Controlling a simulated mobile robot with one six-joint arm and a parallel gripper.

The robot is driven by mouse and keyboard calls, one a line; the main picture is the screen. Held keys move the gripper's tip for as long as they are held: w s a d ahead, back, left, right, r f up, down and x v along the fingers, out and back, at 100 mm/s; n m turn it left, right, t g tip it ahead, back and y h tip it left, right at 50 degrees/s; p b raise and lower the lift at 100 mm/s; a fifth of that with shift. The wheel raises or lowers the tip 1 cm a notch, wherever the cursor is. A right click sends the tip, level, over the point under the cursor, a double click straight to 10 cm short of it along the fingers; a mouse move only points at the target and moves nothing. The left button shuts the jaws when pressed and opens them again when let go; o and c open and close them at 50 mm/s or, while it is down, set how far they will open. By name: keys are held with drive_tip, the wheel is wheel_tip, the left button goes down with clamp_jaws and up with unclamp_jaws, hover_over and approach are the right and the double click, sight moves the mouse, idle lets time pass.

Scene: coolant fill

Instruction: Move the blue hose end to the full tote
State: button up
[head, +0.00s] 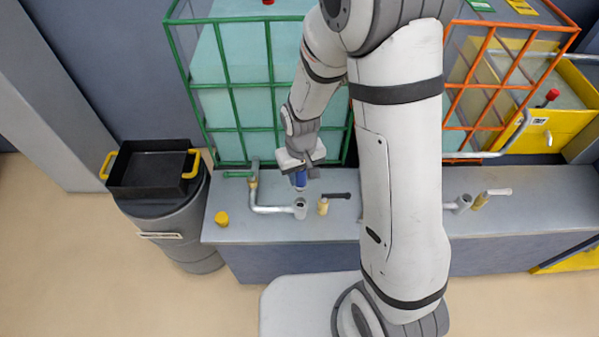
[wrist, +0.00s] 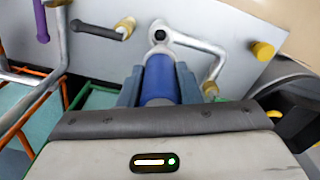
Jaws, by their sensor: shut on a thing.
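My gripper (head: 300,164) is shut on the blue hose end (head: 301,181), held pointing down over the bench in front of the green-caged tote (head: 230,90). In the wrist view the blue hose end (wrist: 160,78) sits between the fingers (wrist: 160,88). A grey pipe socket (head: 300,207) with an open dark mouth lies just beyond its tip; the socket also shows in the wrist view (wrist: 159,36). They look apart, though the exact gap is unclear. The green-caged tote shows pale teal contents up high. The orange-caged tote (head: 485,90) is partly hidden by my arm.
A yellow cap (head: 221,218) lies on the grey bench (head: 560,190). A black-handled valve (head: 324,205) stands right of the socket. Another pipe socket (head: 463,203) is farther right. A black tray (head: 150,172) tops a grey drum (head: 180,225) at left.

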sight(300, 192)
drive_tip(key=shift+f+b, duration=2.35)
drive_tip(key=shift+f, duration=0.55)
drive_tip(key=shift+s+f+b, duration=0.1)
drive_tip(key=shift+f+b, duration=1.65)
drive_tip(key=shift+r, duration=0.15)
drive_tip(key=shift+r+p, duration=1.1)
drive_tip(key=shift+r, duration=0.25)
drive_tip(key=shift+f+b, duration=1.15)
drive_tip(key=shift+b, duration=0.05)
idle(0.6)
